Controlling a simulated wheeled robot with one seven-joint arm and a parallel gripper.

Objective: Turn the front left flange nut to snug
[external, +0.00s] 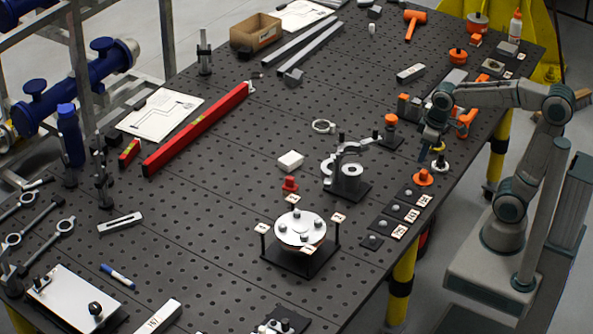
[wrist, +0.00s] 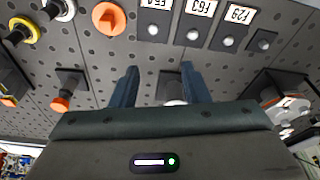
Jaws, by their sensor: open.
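The flange (external: 300,228) is a shiny round disc on a black square stand with corner posts. Several nuts stand on its face, one (external: 283,228) at the left front of the disc as pictured. Small white tags sit around it at the corners. In the wrist view, a pale disc with nuts that looks like the flange (wrist: 287,107) shows at the right edge, partly cut off by my gripper body. My gripper (external: 433,150) hangs over the right side of the table, well apart from the flange. In the wrist view its two fingers (wrist: 157,85) are apart, with nothing held between them.
A metal clamp fixture (external: 348,178) stands between my gripper and the flange. A red knob (external: 290,184) and white block (external: 290,160) lie behind the flange. Tagged black blocks (external: 391,213) and an orange knob (external: 423,178) line the right edge. Table left of the flange is mostly clear.

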